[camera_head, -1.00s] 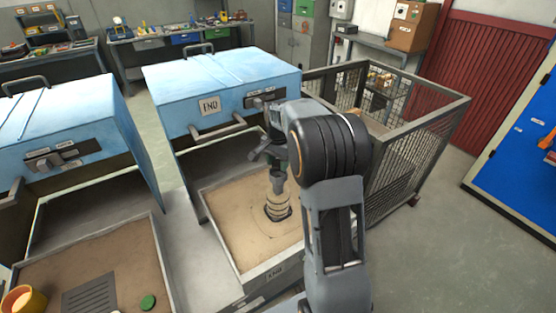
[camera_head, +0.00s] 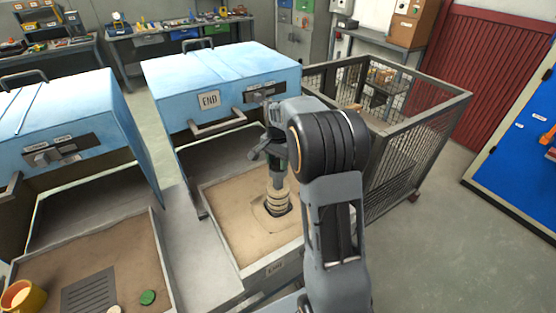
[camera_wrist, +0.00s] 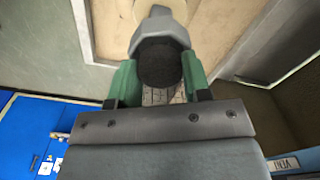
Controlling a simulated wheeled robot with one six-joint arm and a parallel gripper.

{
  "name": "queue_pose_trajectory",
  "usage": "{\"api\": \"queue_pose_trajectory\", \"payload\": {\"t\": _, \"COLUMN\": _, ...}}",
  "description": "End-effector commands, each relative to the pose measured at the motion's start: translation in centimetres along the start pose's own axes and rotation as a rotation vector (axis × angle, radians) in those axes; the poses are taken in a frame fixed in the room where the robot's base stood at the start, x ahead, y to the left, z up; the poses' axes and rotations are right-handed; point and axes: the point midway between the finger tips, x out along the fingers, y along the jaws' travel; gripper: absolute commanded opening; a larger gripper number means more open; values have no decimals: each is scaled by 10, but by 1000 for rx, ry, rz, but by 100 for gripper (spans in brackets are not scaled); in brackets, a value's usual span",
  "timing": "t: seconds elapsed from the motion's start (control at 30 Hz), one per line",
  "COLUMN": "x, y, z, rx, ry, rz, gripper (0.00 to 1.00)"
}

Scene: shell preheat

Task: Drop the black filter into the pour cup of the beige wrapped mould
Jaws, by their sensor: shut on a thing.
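The right blue hood (camera_head: 218,82) stands raised behind the tray, its handle close to my arm. A mesh cage (camera_head: 408,155) is to the right. The left sand tray (camera_head: 122,250) holds a grate (camera_head: 88,292), a green disc (camera_head: 148,297) and a yellow cup (camera_head: 35,296).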

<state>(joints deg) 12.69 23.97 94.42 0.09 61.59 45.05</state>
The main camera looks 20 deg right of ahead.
Motion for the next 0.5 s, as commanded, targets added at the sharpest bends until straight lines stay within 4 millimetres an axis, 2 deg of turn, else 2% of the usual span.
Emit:
{"api": "queue_pose_trajectory", "payload": {"t": 0.1, "x": 0, "y": 0, "z": 0, "rx": 0, "ry": 0, "rz": 0, "gripper": 22}}
{"api": "queue_pose_trajectory", "payload": {"t": 0.13, "x": 0, "y": 0, "z": 0, "rx": 0, "ry": 0, "rz": 0, "gripper": 47}}
{"api": "queue_pose_trajectory", "payload": {"t": 0.4, "x": 0, "y": 0, "z": 0, "rx": 0, "ry": 0, "rz": 0, "gripper": 73}}
{"api": "queue_pose_trajectory", "payload": {"t": 0.5, "x": 0, "y": 0, "z": 0, "rx": 0, "ry": 0, "rz": 0, "gripper": 74}}
